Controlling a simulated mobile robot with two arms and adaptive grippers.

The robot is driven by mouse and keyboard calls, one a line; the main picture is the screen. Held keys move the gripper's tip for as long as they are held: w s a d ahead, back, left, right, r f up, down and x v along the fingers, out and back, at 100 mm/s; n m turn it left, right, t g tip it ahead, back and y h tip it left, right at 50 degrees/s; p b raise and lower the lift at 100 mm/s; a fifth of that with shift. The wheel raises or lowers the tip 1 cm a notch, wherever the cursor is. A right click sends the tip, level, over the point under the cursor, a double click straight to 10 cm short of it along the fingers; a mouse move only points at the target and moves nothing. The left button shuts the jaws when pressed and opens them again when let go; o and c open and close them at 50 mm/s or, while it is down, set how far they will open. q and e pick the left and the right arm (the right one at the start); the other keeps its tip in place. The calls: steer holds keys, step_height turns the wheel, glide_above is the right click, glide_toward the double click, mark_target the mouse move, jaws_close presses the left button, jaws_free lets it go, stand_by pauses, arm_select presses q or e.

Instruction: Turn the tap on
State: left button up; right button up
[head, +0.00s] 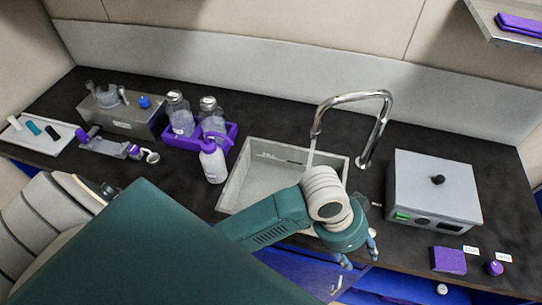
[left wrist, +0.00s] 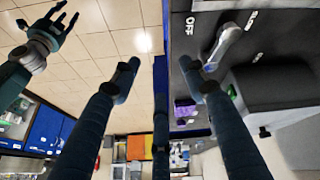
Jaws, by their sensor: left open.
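The chrome tap (head: 381,118) arches over the sink (head: 237,187) in the head view. A thin pale vertical streak, which looks like water, hangs below its spout. My left gripper (head: 357,257) is at the sink's front right, pointing down, open and empty. In the left wrist view its fingers (left wrist: 160,66) are spread. A pale grey lever (left wrist: 228,40), apparently the tap's handle, lies beside the right finger's tip, between labels reading OFF and SLOW. I cannot tell whether finger and lever touch. My right gripper (left wrist: 50,27) shows at the upper left, open and empty.
A grey box (head: 430,190) with a green button stands right of the sink. A purple caddy (head: 233,130) with bottles and a white bottle (head: 213,162) stand to the left. A purple block (head: 449,260) lies at the counter's front right.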

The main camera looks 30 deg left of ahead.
arm_select(q)
steer(key=s+a+f+n+t+y, duration=0.1)
steer(key=s+a+f+n+y, duration=0.2)
steer(key=a, duration=0.6)
steer(key=s+a+f+n+t, duration=0.1)
steer(key=s+a+f+n, duration=0.3)
steer(key=a, duration=0.5)
step_height(320, 180, down, 6)
steer(key=s+b, duration=0.1)
steer(key=shift+s+a+f+m+g+y+b, duration=0.15)
steer(key=shift+s+a+m+g+y+b, duration=0.15)
steer(key=shift+a+m+g, duration=0.1)
arm_select(e)
steer(key=shift+s+a+f, duration=0.25)
steer(key=shift+s+f, duration=0.2)
steer(key=shift+s, duration=0.15)
steer(key=shift+s+a+f, duration=0.25)
steer(key=shift+s+f, duration=0.15)
steer(key=shift+s, duration=0.15)
